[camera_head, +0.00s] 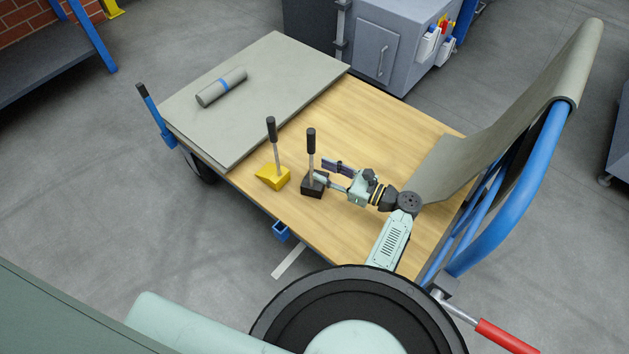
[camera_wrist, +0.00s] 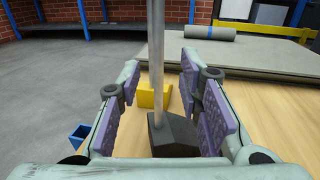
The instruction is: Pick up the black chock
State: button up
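The black chock (camera_head: 311,188) stands on the wooden deck of the cart, with an upright grey rod and a black grip on top. In the wrist view its dark base (camera_wrist: 174,134) is low in the middle, and its rod rises between my fingers. My gripper (camera_head: 329,173) is at the chock from the right, level with the lower rod. In the wrist view my gripper (camera_wrist: 160,88) is open, with purple pads on both sides of the rod and gaps showing. The chock's top grip is out of the wrist view.
A yellow chock (camera_head: 272,178) with a similar upright handle stands just left of the black one. Grey sheets (camera_head: 265,105) with a rolled bundle (camera_head: 222,87) lie at the cart's far left. A curved grey sheet (camera_head: 510,110) rises at the right by the blue rail (camera_head: 515,205).

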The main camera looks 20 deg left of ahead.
jog(key=a, duration=0.4)
jog(key=shift+w+a+r+p, duration=0.2)
jog(key=shift+w+a+p, duration=0.1)
jog(key=shift+a+p, duration=0.1)
jog(key=shift+c, duration=0.6)
grip_shut()
jog(key=shift+r, duration=0.1)
